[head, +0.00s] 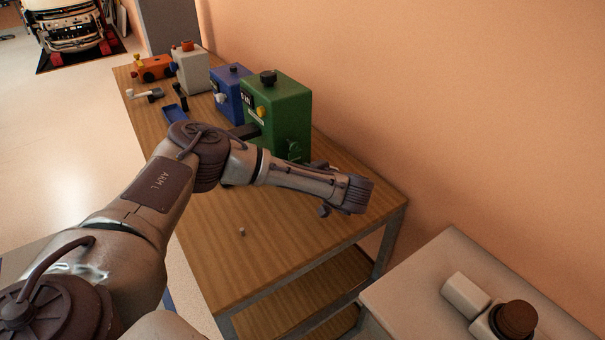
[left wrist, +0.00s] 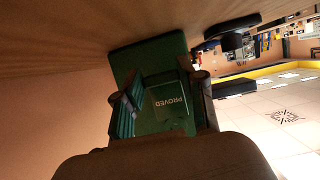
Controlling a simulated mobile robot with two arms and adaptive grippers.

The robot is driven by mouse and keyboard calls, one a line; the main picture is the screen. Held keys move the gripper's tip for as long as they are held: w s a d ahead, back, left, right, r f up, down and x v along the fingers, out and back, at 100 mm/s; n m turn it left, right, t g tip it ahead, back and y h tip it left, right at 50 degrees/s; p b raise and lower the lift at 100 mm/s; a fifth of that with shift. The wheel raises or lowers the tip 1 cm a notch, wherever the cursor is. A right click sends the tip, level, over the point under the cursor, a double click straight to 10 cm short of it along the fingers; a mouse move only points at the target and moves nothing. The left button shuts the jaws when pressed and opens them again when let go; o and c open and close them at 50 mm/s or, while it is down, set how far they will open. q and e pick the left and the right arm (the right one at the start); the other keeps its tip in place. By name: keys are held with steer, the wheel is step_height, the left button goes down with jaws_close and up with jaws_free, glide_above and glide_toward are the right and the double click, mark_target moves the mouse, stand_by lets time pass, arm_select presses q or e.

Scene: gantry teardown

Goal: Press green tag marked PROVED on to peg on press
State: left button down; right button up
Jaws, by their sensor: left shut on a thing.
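The green press (head: 280,112), a box with a dark knob on top, stands on the wooden bench; its green body fills the background of the left wrist view (left wrist: 125,65). My left gripper (left wrist: 165,92) is shut on the green tag (left wrist: 170,108), whose word PROVED reads upside down there. The tag lies between the two fingers, in front of the press. In the head view my left forearm reaches across the bench just in front of the press, and the fingers and tag cannot be made out. The peg is not clearly visible. My right gripper is not in view.
Beside the press on the wooden bench (head: 225,265) stand a blue box (head: 230,92), a pale box (head: 190,70) and an orange one (head: 152,68). A small pale piece (head: 242,231) lies on the bare near end. A pale cabinet (head: 400,290) stands at the lower right.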

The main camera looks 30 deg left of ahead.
arm_select(q)
steer(key=shift+w+a, duration=0.25)
steer(key=shift+a, duration=0.3)
steer(key=shift+w+a, duration=0.2)
steer(key=shift+a, duration=0.3)
stand_by(0.5)
steer(key=shift+w+a, duration=0.1)
steer(key=shift+a, duration=0.15)
steer(key=c, duration=0.6)
jaws_free()
steer(key=f+p+v, duration=0.1)
steer(key=p+v, duration=0.2)
steer(key=v, duration=1.2)
steer(key=shift+s+d+p, duration=0.3)
steer(key=shift+d, duration=0.3)
steer(key=shift+f, duration=0.15)
